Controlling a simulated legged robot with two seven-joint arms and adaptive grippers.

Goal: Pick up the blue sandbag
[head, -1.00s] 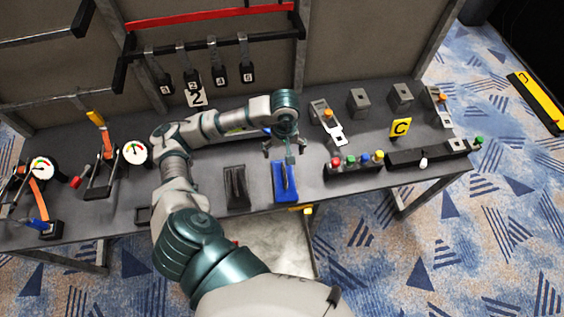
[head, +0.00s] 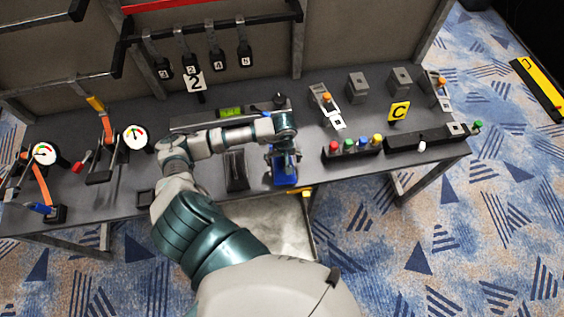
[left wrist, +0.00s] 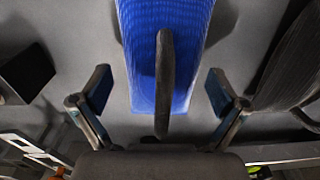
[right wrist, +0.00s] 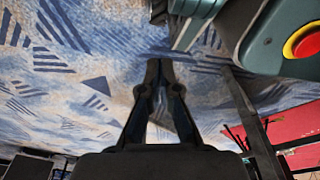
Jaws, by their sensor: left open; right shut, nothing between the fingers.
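The blue sandbag (head: 286,176) lies on the dark table near its front edge, partly hidden by my left gripper in the head view. In the left wrist view the blue sandbag (left wrist: 185,92) has a dark upright handle along its middle. My left gripper (head: 283,158) is over the sandbag. It is open, with its fingers (left wrist: 162,92) on either side of the handle and apart from it. My right gripper (right wrist: 160,68) shows only in the right wrist view, shut and empty, with carpet behind it.
A black sandbag (head: 236,171) lies just left of the blue one. A block with coloured buttons (head: 352,150) stands to the right. A level with a green window (head: 231,112) lies behind my left arm. Gauges (head: 135,137) and clamps stand at the left.

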